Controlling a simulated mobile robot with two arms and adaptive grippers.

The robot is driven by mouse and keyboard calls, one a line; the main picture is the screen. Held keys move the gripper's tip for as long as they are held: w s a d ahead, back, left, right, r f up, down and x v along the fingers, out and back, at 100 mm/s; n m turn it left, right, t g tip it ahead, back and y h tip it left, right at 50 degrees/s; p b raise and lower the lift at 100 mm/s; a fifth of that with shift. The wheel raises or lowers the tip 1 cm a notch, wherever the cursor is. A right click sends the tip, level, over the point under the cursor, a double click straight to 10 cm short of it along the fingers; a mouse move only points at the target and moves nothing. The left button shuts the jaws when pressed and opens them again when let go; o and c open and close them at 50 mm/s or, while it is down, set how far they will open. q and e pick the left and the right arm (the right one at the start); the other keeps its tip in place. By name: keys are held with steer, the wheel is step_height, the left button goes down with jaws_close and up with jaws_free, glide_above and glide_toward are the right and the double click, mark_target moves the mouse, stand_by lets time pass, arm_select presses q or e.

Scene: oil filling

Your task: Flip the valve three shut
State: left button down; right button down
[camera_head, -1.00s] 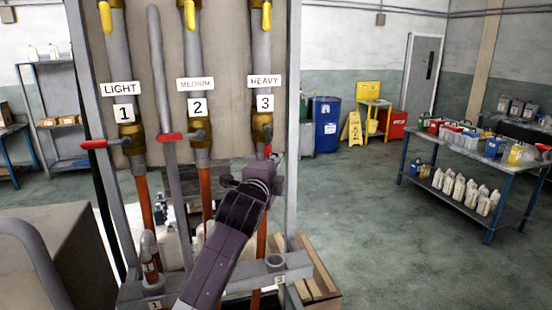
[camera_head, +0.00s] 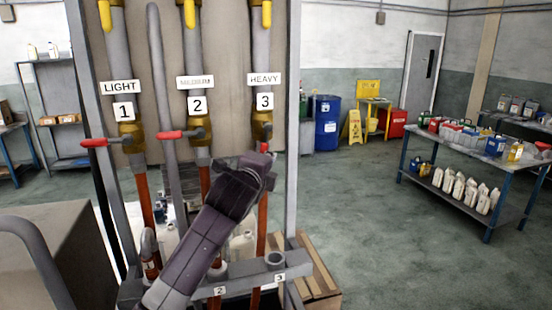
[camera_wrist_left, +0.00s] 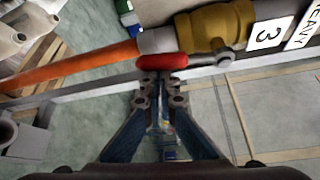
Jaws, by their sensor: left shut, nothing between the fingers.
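Valve three (camera_head: 262,124) is a brass valve on the pipe marked HEAVY, below the 3 plate (camera_head: 265,101). Its red handle (camera_head: 263,147) hangs down along the pipe. In the left wrist view the handle (camera_wrist_left: 162,62) runs along the pipe from the brass valve body (camera_wrist_left: 215,27). My left gripper (camera_head: 268,163) is just below the handle in the head view. In the left wrist view its fingers (camera_wrist_left: 158,88) are shut and empty, close to the red grip; whether they touch cannot be told. My right gripper is not in view.
Valve one's red handle (camera_head: 95,143) and valve two's red handle (camera_head: 171,135) stick out sideways to the left. A grey frame post (camera_head: 293,120) stands right of pipe three. Numbered outlets and a lower rail (camera_head: 240,268) lie below. The floor at right is open.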

arm_select(q)
steer(key=s+a+r+m+g+y, duration=0.2)
steer(key=a+r+m+g+y, duration=0.2)
steer(key=a+r+m+y, duration=0.1)
steer(key=shift+a+r+m+y, duration=0.3)
steer(key=shift+a+r+m, duration=0.65)
steer(key=shift+m, duration=0.65)
steer(key=shift+r, duration=0.25)
